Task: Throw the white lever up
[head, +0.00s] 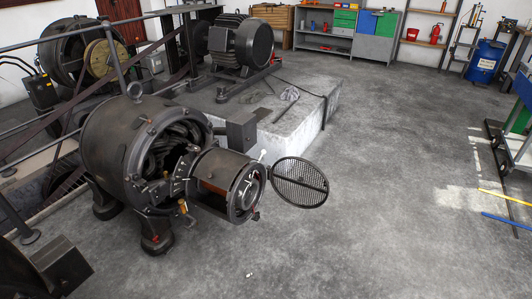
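A large dark dynamo (108,135) stands on the floor at the left in the head view. A cylindrical housing (212,178) with a copper-brown band juts from its front. A small whitish piece (262,156) sticks up beside the housing's upper right edge, below a grey box (241,131). It looks like the white lever, but it is too small to tell its exact tilt or mounting. A round mesh cover (299,182) hangs open to the right of the housing. Neither of my grippers is in view.
A concrete plinth (300,118) with a motor (240,43) lies behind the dynamo. Railings and belts crowd the left. Shelves and cabinets (375,45) line the back wall. A blue bin (485,62) stands at the right. The floor at centre and right is mostly clear.

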